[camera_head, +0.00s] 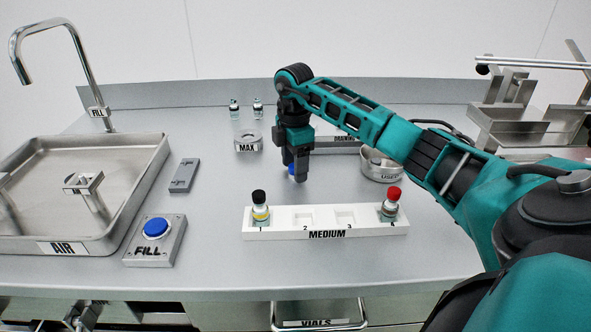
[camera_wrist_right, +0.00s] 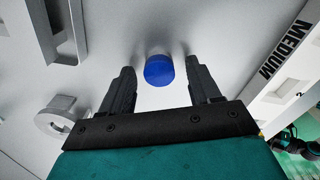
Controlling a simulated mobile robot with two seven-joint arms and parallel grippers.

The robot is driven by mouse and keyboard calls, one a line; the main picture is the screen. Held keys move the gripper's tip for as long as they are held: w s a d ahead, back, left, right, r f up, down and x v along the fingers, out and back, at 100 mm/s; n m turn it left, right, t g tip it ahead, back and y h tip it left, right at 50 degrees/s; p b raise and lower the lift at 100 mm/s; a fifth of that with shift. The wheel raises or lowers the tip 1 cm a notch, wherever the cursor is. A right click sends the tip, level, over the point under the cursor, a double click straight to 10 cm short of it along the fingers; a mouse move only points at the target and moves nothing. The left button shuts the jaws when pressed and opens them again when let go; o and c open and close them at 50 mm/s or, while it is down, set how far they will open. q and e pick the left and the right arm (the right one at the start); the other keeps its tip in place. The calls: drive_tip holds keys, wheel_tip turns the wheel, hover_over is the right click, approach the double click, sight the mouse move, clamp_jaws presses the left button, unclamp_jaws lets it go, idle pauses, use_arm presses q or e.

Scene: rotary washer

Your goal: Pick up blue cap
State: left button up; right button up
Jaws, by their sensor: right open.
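The blue cap (camera_wrist_right: 159,70) lies on the grey worktop in the right wrist view, between and slightly beyond the fingertips of my right gripper (camera_wrist_right: 158,76). Its round blue face shows, and I see free space between it and each finger. In the head view, my right gripper (camera_head: 296,172) points down over the counter, and only a small part of the blue cap (camera_head: 291,169) shows behind its fingers. The right gripper is open and empty. My left gripper is not in view.
The white MEDIUM rack (camera_head: 326,233) stands in front, with a black-capped vial (camera_head: 260,206) and a red-capped vial (camera_head: 390,205). A round MAX holder (camera_head: 248,142) stands behind left, and a USED dish (camera_head: 380,167) right. A FILL button box (camera_head: 155,240) and sink (camera_head: 70,237) are left.

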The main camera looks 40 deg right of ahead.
drive_tip(key=c, duration=1)
drive_tip(key=shift+r, duration=0.1)
drive_tip(key=shift+c, duration=0.2)
